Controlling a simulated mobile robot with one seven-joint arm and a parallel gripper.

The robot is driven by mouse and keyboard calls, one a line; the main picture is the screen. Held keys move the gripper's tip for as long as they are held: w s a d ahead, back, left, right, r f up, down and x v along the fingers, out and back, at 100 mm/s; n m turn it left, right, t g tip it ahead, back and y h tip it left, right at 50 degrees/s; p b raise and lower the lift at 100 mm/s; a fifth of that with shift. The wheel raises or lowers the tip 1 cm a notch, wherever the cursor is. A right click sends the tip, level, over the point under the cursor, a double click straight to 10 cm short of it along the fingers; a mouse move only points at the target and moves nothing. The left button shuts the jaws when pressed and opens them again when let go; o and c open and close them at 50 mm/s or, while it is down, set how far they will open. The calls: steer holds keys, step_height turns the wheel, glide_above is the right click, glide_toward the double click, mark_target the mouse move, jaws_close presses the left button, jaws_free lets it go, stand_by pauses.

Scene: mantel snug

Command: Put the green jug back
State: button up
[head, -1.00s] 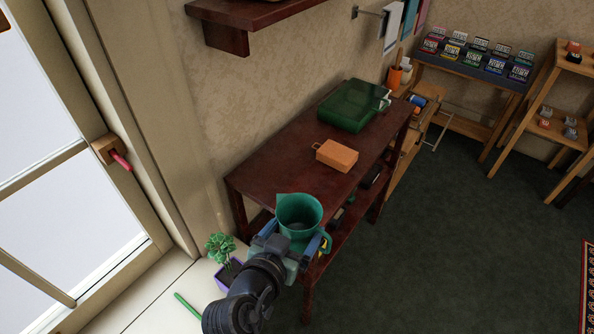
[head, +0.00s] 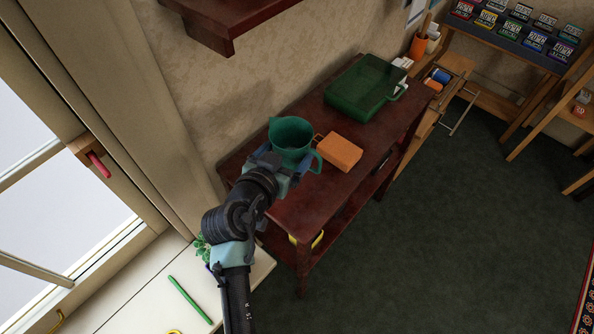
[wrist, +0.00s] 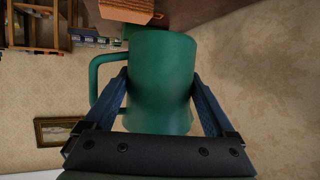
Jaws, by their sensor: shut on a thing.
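The green jug (head: 291,138) is held upright in my gripper (head: 284,162) over the near left end of the dark red wooden table (head: 290,212). I cannot tell whether its base touches the tabletop. In the wrist view the jug (wrist: 161,85) fills the middle, with a blue finger on each side, and its handle sticks out to the left. My gripper (wrist: 163,108) is shut on the jug's body. In the head view its spout points up and left and its handle is at the right, close to the orange box.
An orange box (head: 340,152) sits on the table just right of the jug. A dark green translucent case (head: 361,96) lies farther back. A dark shelf (head: 235,22) juts from the wall above. A white surface (head: 150,300) with a green stick (head: 190,299) is at lower left.

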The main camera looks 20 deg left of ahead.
mark_target(289, 166)
steer(key=f, duration=0.4)
steer(key=shift+s+f+b, duration=0.2)
steer(key=shift+f+b, duration=0.1)
steer(key=shift+b, duration=0.1)
steer(key=shift+f+b, duration=0.45)
steer(key=shift+f, duration=1.9)
steer(key=shift+f, duration=0.15)
steer(key=o, duration=1.4)
steer(key=shift+c, duration=0.2)
